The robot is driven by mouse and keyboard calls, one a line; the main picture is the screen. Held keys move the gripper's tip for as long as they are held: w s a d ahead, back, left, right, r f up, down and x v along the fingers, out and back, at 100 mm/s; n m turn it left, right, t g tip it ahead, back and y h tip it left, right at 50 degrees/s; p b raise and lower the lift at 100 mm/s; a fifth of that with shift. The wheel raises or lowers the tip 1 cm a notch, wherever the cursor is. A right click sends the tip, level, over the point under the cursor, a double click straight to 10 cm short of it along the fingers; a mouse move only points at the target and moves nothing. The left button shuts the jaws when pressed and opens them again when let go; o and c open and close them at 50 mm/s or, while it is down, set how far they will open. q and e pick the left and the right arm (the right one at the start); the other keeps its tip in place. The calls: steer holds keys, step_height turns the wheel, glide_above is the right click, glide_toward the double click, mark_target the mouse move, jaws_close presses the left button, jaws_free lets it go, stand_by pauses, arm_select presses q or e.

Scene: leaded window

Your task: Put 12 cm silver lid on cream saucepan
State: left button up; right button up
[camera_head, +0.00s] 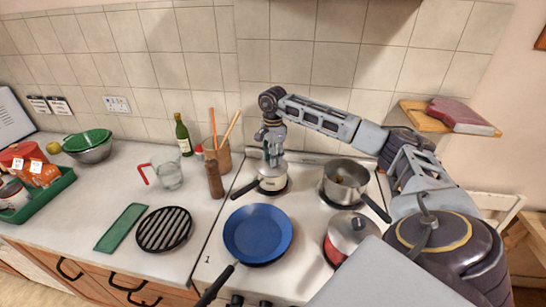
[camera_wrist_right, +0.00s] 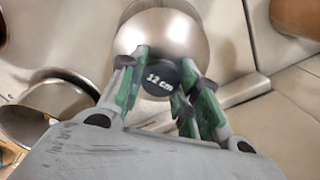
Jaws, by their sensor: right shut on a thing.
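The 12 cm silver lid (camera_wrist_right: 160,38) is a shiny dome with a black knob marked "12 cm", seen in the right wrist view. My right gripper (camera_wrist_right: 161,82) is shut on that knob, with green-padded fingers on either side. In the head view my right gripper (camera_head: 272,158) points down over the cream saucepan (camera_head: 273,185), which stands on the back left of the stove with its dark handle toward the lower left. The lid is at the saucepan's top; I cannot tell whether it rests on the rim or hangs just above. My left gripper is not in view.
A steel saucepan (camera_head: 345,193) with brown contents stands right of the cream one. A blue frying pan (camera_head: 258,234) and a red lidded pot (camera_head: 349,233) are in front. A pepper mill (camera_head: 214,180) and utensil crock (camera_head: 222,157) stand close on the left.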

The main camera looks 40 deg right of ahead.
steer(key=shift+f, duration=0.2)
stand_by(0.4)
stand_by(0.3)
steer(key=o, duration=1.1)
steer(key=shift+o, duration=0.2)
steer(key=o, duration=0.6)
steer(key=shift+c, duration=0.2)
steer(key=shift+r, duration=0.1)
steer(key=shift+r+p, duration=2.35)
steer(key=shift+r, duration=1.1)
steer(key=shift+a+f, duration=0.1)
